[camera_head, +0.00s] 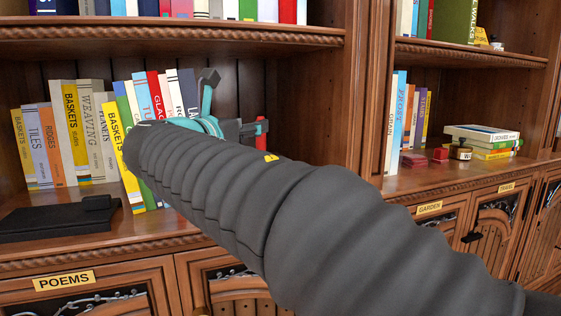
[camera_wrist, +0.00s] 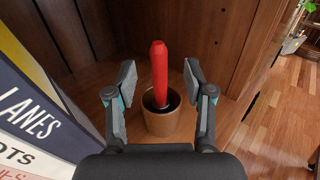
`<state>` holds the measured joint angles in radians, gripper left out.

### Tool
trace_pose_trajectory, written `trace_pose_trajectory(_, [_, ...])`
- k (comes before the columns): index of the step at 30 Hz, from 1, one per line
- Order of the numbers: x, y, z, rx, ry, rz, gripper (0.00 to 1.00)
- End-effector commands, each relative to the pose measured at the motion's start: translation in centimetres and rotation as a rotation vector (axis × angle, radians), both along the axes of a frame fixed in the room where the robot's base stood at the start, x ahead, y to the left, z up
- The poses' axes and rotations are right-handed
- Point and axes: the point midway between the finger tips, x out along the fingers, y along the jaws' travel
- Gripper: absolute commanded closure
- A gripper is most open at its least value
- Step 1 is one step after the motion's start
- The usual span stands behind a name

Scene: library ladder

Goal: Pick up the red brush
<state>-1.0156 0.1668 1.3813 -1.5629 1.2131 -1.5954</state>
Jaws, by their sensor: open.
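The red brush (camera_wrist: 159,75) stands upright in a brown cup (camera_wrist: 161,120) in the wrist view, with its red handle up. In the head view a small red part of the brush (camera_head: 262,128) shows beside my gripper; the cup is hidden behind my arm there. My gripper (camera_wrist: 160,82) is open, with one finger on each side of the red handle and gaps between the fingers and the handle. In the head view my gripper (camera_head: 228,112) is inside the left bookcase bay, partly hidden by my arm.
Books (camera_head: 85,135) stand left of my gripper, and a book with "LANES" on its spine (camera_wrist: 30,115) is close in the wrist view. A black case (camera_head: 60,218) lies on the shelf. An upright wooden panel (camera_head: 352,90) stands to the right.

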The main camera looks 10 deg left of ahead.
Motion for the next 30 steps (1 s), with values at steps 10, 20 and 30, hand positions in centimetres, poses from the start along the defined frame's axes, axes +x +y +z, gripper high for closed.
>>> trace_pose_trajectory(10, [2.1,-0.4,-0.4,-0.001,0.001,-0.002,0.47])
trace_pose_trajectory(20, [6.0,-1.0,-0.7,0.001,0.001,-0.002,0.47])
trace_pose_trajectory(30, [6.1,-1.0,-0.7,0.001,0.001,0.000,0.77])
